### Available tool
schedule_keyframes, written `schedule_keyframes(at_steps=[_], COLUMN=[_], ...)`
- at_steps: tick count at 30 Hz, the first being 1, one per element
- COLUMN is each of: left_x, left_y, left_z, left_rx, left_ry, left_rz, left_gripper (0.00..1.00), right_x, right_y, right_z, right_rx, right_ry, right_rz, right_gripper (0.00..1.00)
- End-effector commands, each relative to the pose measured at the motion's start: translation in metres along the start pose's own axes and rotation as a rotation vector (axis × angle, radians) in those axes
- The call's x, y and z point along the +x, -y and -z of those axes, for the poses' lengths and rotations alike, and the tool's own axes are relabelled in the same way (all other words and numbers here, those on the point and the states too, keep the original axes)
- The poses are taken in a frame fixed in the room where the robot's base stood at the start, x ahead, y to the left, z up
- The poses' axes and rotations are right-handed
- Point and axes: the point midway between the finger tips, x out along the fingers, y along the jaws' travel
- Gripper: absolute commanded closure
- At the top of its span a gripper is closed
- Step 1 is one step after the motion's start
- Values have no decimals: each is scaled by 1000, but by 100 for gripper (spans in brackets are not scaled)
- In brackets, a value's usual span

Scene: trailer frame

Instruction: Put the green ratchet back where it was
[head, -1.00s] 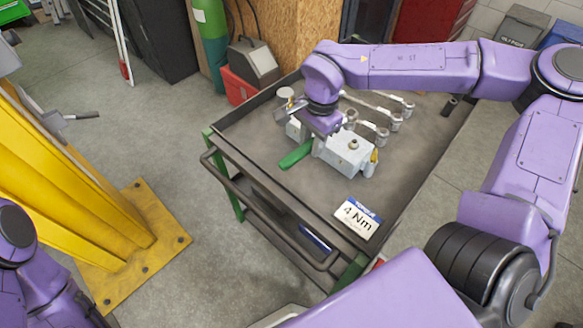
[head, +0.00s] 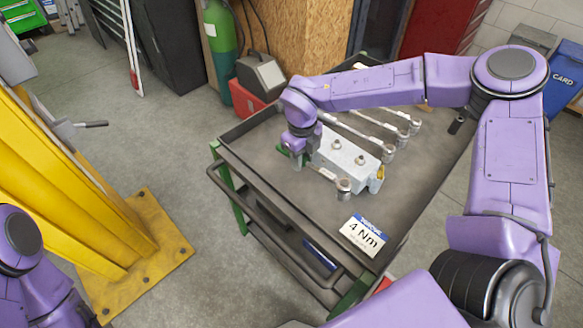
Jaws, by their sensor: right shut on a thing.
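My right gripper (head: 298,154) is low over the cart's left part, at the left end of the grey block. It is shut on the green ratchet, whose green handle (head: 284,151) shows beside the fingers. The ratchet's metal shaft runs right along the block's front side to a socket head (head: 344,186). I cannot tell whether the ratchet touches the cart top. The fingertips are mostly hidden. My left arm shows at the bottom left, but its gripper is out of view.
The grey block (head: 345,158) with two studs stands on the cart top (head: 270,180). Several metal wrenches with sockets (head: 388,152) lie behind it. A "4 Nm" card (head: 364,235) lies at the front corner. A yellow post (head: 85,190) stands left. The cart's front left area is clear.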

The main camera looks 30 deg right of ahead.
Motion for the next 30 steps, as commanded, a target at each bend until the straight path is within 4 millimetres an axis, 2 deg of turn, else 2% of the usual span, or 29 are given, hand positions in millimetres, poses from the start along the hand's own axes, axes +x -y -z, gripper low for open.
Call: schedule_keyframes(at_steps=[1, 6, 10, 15, 27, 28, 30], left_x=[-3, -7, -9, -12, -8, -9, -10], left_y=[0, 1, 1, 1, 1, 1, 1], left_z=[1, 3, 4, 5, 3, 4, 4], left_rx=[0, 0, 0, 0, 0, 0, 0], left_ry=[0, 0, 0, 0, 0, 0, 0], left_rz=[0, 0, 0, 0, 0, 0, 0], left_gripper=[28, 28, 28, 28, 28, 28, 28], right_x=[12, 38, 50, 78, 86, 86, 85], right_y=[-1, -3, -4, -5, -5, -4, -4], right_z=[-7, -30, -40, -40, -41, -40, -40], right_rx=[-1, 0, -1, 0, -1, -1, -1], right_ry=[-9, -5, -5, -5, -2, -3, -3], right_rz=[0, -1, -1, -1, -1, 0, 0], right_gripper=[100, 100, 100, 100, 100, 61, 42])
